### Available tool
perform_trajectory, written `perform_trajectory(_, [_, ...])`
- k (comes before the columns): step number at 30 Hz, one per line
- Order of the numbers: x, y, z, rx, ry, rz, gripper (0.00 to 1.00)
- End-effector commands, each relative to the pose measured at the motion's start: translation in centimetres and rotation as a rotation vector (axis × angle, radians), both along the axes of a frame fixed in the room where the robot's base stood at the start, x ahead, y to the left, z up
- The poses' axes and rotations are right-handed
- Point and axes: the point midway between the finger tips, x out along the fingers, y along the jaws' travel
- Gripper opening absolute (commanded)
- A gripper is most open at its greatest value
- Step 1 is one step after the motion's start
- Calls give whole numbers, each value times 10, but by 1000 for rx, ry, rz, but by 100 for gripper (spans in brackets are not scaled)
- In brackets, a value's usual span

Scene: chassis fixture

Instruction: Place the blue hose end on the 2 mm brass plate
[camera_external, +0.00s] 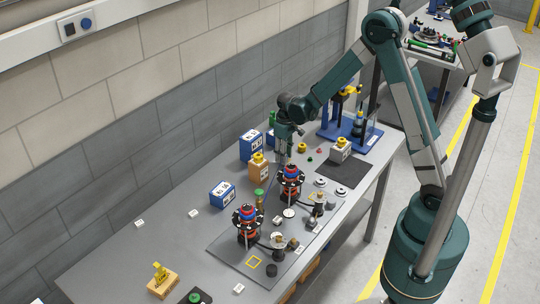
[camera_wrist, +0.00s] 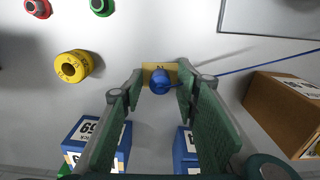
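In the wrist view, the blue hose end (camera_wrist: 160,84) is a small round blue piece between my two fingers. A brass-yellow plate (camera_wrist: 159,67) marked 2 shows just behind it, partly covered by it. I cannot tell whether the two touch. My gripper (camera_wrist: 160,77) has its green fingers apart, one on each side of the hose end and plate, with a gap showing beside the blue piece. A thin blue hose (camera_wrist: 265,62) runs off to the right from behind the right finger. In the external view my gripper (camera_external: 285,150) is low over the bench; the hose end is too small to make out.
A yellow ring (camera_wrist: 73,66), a red ring (camera_wrist: 38,8) and a green ring (camera_wrist: 102,5) lie at upper left. Blue boxes (camera_wrist: 97,138) and a brown box (camera_wrist: 287,112) stand close by. The chassis fixture (camera_external: 224,246) is on the bench (camera_external: 112,255), nearer the camera.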

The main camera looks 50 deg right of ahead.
Motion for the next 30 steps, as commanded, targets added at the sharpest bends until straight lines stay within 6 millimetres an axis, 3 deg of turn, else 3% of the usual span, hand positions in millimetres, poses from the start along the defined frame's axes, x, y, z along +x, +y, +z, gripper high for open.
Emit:
perform_trajectory(11, [0,0,16,0,0,0,31])
perform_trajectory(30, [-1,1,98,0,0,0,31])
